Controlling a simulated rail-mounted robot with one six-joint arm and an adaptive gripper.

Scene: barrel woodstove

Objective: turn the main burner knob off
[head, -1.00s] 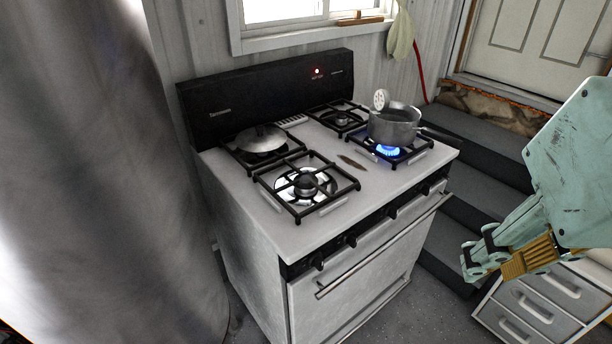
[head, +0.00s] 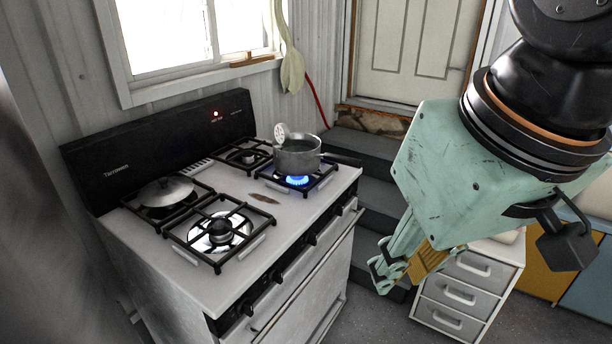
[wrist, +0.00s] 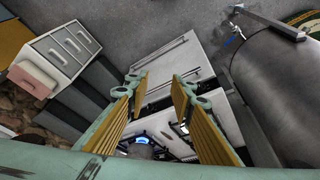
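The white stove (head: 290,215) has a black front panel with several dark knobs, such as one near its right end (head: 342,207) and one further left (head: 310,239). Blue flame (head: 297,181) burns under a grey saucepan (head: 297,158) on the right front burner. I cannot read the knobs' settings. My gripper (head: 381,275) is to the right of the stove front, apart from it. In the wrist view my gripper (wrist: 160,85) has its two yellow-padded fingers spread, with nothing held. The stove front (wrist: 177,65) and blue flame (wrist: 166,137) show between and beyond them.
A lidded pan (head: 165,190) sits on the left rear burner. Grey steps (head: 370,150) lie right of the stove. A white drawer unit (head: 465,290) stands behind my gripper. A metal cylinder (wrist: 275,75) shows at the wrist view's right. Open floor lies before the stove.

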